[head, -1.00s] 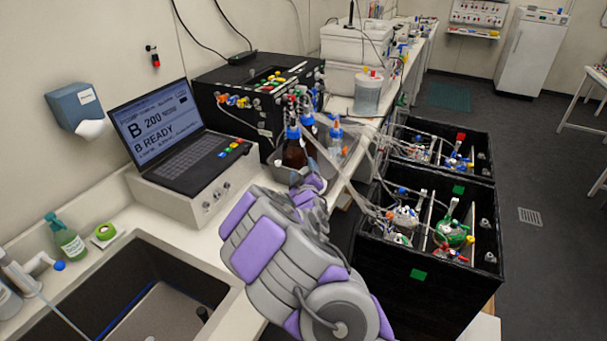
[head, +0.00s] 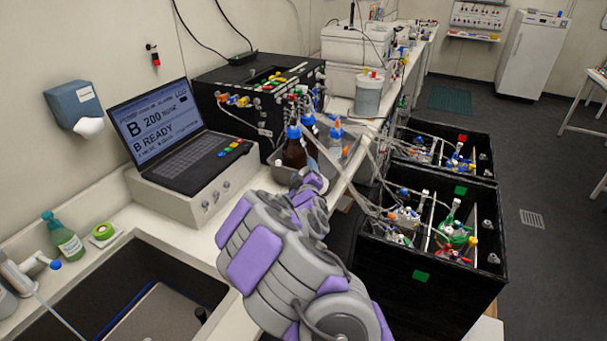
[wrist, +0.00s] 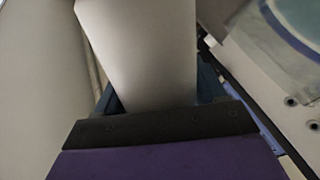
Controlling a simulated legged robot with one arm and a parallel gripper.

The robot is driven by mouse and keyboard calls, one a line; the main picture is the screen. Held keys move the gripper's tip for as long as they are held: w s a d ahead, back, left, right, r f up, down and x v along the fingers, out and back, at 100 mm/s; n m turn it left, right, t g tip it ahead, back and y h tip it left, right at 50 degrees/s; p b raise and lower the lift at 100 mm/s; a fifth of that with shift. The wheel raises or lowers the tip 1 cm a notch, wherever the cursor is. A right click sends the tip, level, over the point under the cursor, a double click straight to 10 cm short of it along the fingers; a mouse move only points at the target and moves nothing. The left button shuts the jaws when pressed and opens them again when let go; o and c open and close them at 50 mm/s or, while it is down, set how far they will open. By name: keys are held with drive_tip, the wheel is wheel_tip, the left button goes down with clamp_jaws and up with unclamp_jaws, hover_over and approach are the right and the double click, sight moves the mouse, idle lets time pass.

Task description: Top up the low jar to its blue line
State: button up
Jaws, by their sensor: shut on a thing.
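My gripper (wrist: 155,115) is shut on a pale grey, flat-looking thing (wrist: 145,50) that fills the middle of the wrist view; I cannot tell what it is. In the head view my arm hides most of the gripper (head: 312,180), just in front of a brown bottle with a blue cap (head: 294,153) in a steel tray (head: 352,147). A clear bottle with a blue collar (head: 335,140) stands beside it. Jars with tubing, one green-topped (head: 454,233), sit in the near black box (head: 430,290). No blue line or low level is readable there.
A laptop (head: 160,125) reading "B 200" and "B READY" sits on a white console (head: 180,205) left of my arm. A sink (head: 130,290) is at the front left. A second black box (head: 480,160) stands behind the near one. Tubes run from the bench to both boxes.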

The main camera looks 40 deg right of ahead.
drive_tip(key=shift+w+a+f+n+b, duration=0.15)
drive_tip(key=shift+n+b, duration=0.55)
drive_tip(key=shift+b, duration=0.45)
idle(1.0)
idle(0.9)
drive_tip(key=shift+r+m+p, duration=0.8)
drive_tip(key=shift+r+p, duration=0.4)
drive_tip(key=shift+p, duration=0.2)
drive_tip(key=shift+r, duration=0.1)
drive_tip(key=shift+s+d+r+m+p, duration=0.1)
drive_tip(key=shift+s+d+m+p, duration=0.1)
drive_tip(key=shift+m+p, duration=0.3)
drive_tip(key=shift+d+r+m+p, duration=0.1)
drive_tip(key=shift+m+p, duration=0.4)
drive_tip(key=shift+s+m, duration=0.1)
drive_tip(key=shift+m, duration=0.2)
drive_tip(key=shift+s+d+m+p, duration=0.2)
drive_tip(key=shift+d+m+p, duration=0.1)
drive_tip(key=shift+m+p, duration=0.5)
